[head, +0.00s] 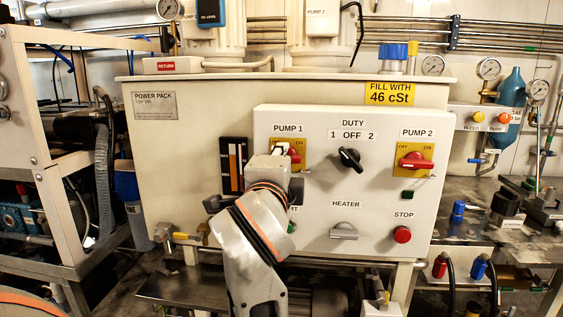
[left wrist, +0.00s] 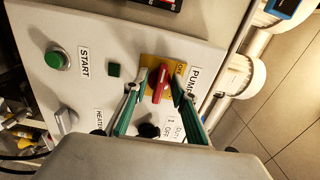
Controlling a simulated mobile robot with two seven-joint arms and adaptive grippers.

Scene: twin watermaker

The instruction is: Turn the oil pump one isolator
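The pump 1 isolator is a red rotary handle (left wrist: 160,83) on a yellow plate, seen in the left wrist view. In the head view its red part (head: 295,155) shows under the PUMP 1 label, mostly hidden by my arm. My left gripper (left wrist: 159,77) faces the panel with its two green fingers on either side of the red handle. A narrow gap shows beside the handle on the left; whether the right finger touches it I cannot tell. My right gripper is in neither view.
The white control panel (head: 320,190) also carries the black DUTY knob (head: 350,158), the red PUMP 2 isolator (head: 416,162), the grey HEATER knob (head: 343,231) and the red STOP button (head: 402,235). A green START button (left wrist: 56,59) shows in the left wrist view.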

